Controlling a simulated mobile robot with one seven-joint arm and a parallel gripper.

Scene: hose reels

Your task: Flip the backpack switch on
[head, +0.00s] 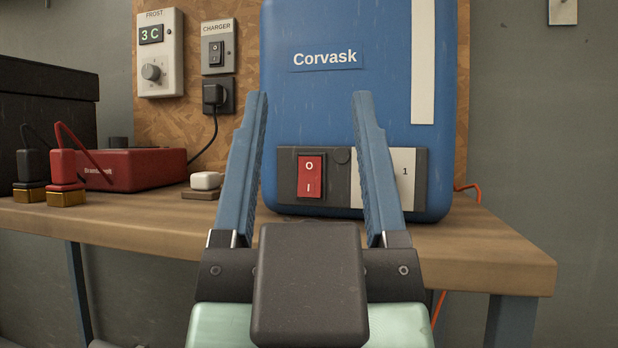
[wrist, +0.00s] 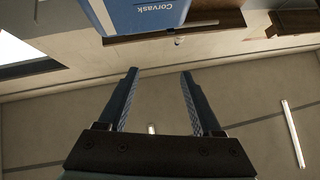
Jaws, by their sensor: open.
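The blue backpack (head: 330,105), labelled "Corvask", stands upright on the wooden bench in the head view. It also shows at the top of the wrist view (wrist: 150,14). Its red rocker switch (head: 310,176) is set in a dark panel low on its front, marked O at the top and I at the bottom. My gripper (head: 308,96) is open and empty, its two blue fingers pointing up in front of the backpack. In the head view the switch appears between the fingers, and the right finger covers part of the panel. I see no contact with the switch.
A charger switch (head: 216,52) and a frost thermostat (head: 160,52) are on the wall board at left. A red box (head: 130,168), clamps (head: 66,178) and a small white block (head: 206,181) are on the bench (head: 480,240). The bench is clear right of the backpack, except an orange cable (head: 468,187).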

